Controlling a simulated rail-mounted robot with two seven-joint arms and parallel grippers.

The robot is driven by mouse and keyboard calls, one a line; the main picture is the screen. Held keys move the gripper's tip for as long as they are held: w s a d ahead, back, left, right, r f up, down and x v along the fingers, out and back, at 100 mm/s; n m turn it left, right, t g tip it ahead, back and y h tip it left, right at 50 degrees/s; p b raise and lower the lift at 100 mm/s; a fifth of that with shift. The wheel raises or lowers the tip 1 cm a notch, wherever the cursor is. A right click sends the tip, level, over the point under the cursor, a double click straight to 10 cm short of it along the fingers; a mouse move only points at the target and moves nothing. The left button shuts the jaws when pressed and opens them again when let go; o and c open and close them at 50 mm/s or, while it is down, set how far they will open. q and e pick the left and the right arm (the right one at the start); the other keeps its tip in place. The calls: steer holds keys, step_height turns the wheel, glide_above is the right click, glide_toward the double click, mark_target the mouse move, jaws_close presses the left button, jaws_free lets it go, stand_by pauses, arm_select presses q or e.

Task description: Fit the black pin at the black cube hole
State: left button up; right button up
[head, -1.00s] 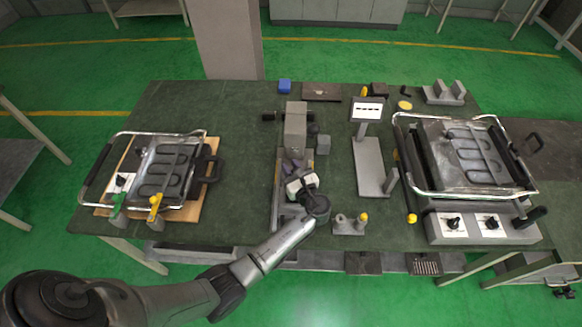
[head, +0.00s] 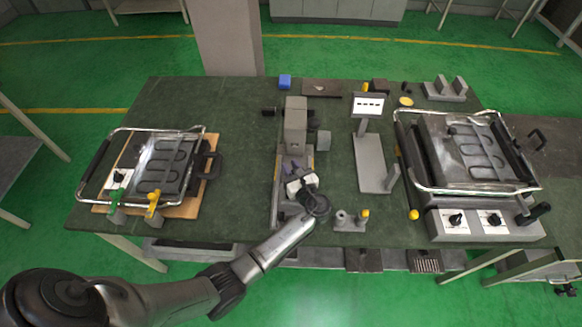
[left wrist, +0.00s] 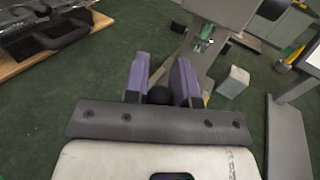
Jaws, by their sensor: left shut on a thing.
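My left gripper (head: 295,170) is over the middle of the table, in front of the grey upright device. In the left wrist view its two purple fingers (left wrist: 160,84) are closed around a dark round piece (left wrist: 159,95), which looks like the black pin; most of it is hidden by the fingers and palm. A small black cube (head: 378,87) sits at the back right of the table, well away from this gripper; its hole cannot be made out. My right gripper is not in view.
The grey upright device (head: 295,125) stands just beyond the gripper, with a grey block (head: 323,141) beside it. A display stand (head: 367,106) is to the right. Heater assemblies stand at left (head: 160,165) and right (head: 470,155). Table surface between device and left heater is clear.

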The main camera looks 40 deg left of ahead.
arm_select(q)
steer(key=shift+f+b, duration=0.8)
steer(key=shift+f, duration=0.45)
steer(key=o, duration=1)
steer(key=shift+f, duration=0.1)
steer(key=shift+d, duration=0.15)
steer(key=v, duration=1.3)
steer(key=shift+s+d, duration=0.1)
steer(key=shift+d, duration=0.15)
